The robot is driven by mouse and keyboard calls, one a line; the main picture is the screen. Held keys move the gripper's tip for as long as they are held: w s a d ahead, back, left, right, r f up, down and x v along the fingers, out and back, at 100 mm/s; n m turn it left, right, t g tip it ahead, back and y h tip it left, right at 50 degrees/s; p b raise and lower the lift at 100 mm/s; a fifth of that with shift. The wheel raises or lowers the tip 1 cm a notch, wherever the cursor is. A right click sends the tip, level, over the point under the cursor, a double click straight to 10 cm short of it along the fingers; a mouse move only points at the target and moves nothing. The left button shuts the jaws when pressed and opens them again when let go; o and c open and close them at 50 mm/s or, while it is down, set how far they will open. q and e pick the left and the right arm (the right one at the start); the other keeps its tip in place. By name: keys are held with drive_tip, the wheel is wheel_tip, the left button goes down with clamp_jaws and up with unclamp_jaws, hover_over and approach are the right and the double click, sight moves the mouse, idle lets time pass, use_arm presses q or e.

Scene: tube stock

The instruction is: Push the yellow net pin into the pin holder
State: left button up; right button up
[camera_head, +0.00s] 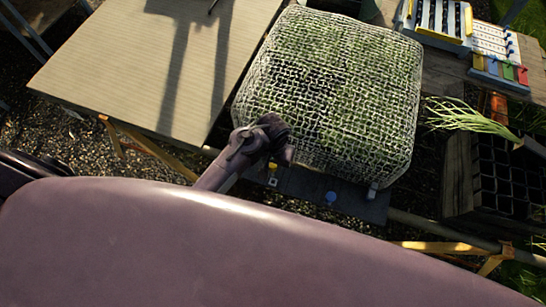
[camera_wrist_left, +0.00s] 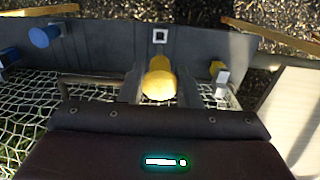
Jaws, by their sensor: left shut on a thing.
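In the left wrist view my left gripper (camera_wrist_left: 158,92) is shut on a yellow net pin (camera_wrist_left: 158,78), with a finger on each side of it. In the head view my left gripper (camera_head: 284,152) is at the near edge of the net-covered block (camera_head: 325,95) and hides the held pin. My right gripper is not in view.
Another yellow piece (camera_wrist_left: 217,68) beside a pale block is right of the gripper. A blue peg (camera_wrist_left: 45,36) is on the dark board (camera_wrist_left: 105,55) to the left. A tabletop (camera_head: 150,70) lies left of the net, and a black cell tray (camera_head: 495,180) stands right.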

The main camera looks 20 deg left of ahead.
use_arm(q)
wheel_tip(320, 180, down, 3)
drive_tip(key=shift+r, duration=0.1)
drive_tip(key=shift+f+b, duration=0.6)
drive_tip(key=shift+f, duration=0.35)
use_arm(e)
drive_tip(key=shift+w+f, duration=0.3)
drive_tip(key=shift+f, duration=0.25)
use_arm(q)
drive_tip(key=shift+r+p, duration=0.2)
drive_tip(key=shift+p, duration=0.3)
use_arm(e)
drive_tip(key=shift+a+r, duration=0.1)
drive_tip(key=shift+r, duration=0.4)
use_arm(q)
drive_tip(key=shift+f, duration=0.1)
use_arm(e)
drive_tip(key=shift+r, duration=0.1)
use_arm(q)
drive_tip(key=shift+f, duration=1.05)
idle(0.9)
drive_tip(key=shift+f+b, duration=1.55)
drive_tip(key=shift+f, duration=0.75)
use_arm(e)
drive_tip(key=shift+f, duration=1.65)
use_arm(q)
drive_tip(key=o, duration=1.9)
